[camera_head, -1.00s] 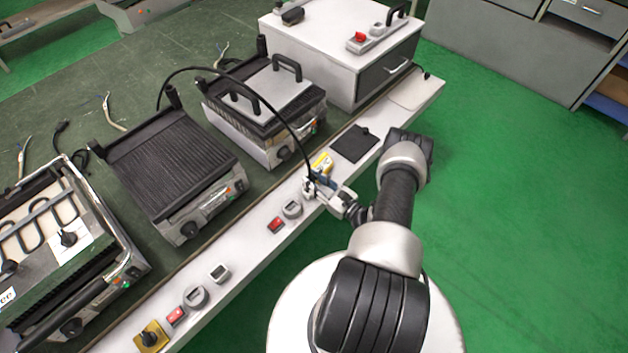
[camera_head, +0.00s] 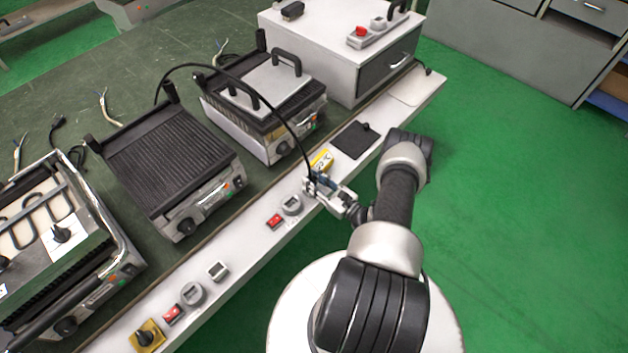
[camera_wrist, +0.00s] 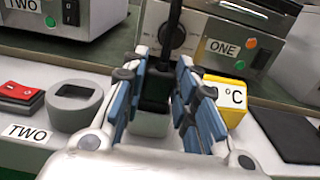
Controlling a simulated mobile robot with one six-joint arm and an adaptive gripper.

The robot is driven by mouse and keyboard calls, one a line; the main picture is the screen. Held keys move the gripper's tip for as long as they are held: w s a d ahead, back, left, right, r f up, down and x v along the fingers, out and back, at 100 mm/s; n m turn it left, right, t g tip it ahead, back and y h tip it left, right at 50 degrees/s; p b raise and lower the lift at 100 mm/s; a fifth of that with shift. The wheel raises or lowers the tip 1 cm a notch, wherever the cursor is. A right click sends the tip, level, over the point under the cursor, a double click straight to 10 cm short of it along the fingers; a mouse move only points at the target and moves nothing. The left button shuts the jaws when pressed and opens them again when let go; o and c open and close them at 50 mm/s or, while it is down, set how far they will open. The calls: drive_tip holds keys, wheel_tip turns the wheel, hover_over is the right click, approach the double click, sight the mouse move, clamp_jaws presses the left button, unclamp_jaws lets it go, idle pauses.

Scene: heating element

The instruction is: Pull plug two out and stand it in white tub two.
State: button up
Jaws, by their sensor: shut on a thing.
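My gripper (camera_wrist: 158,92) is shut on the black plug (camera_wrist: 157,82), its blue finger pads on both sides of it. In the head view my gripper (camera_head: 316,184) is over the white bench ledge, with the black cable (camera_head: 278,118) rising from it. The plug is roughly upright. Its lower end is at the white square tub (camera_wrist: 152,122); I cannot tell whether it rests inside or just above it. The fingers hide part of the tub. A round grey socket (camera_wrist: 75,104) with an open top is to the left, by a label TWO (camera_wrist: 27,133).
A red switch (camera_wrist: 18,94) is left of the socket. A yellow °C block (camera_wrist: 230,98) is close on the right, then a dark flat pad (camera_wrist: 288,132). Grills (camera_head: 172,160) stand behind the ledge. The cable arches over from them.

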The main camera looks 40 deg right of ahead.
drive_tip(key=shift+f+b, duration=0.45)
drive_tip(key=shift+f, duration=0.1)
drive_tip(key=o, duration=1.1)
drive_tip(key=s, duration=0.8)
drive_tip(key=s+d, duration=0.1)
drive_tip(key=s, duration=0.3)
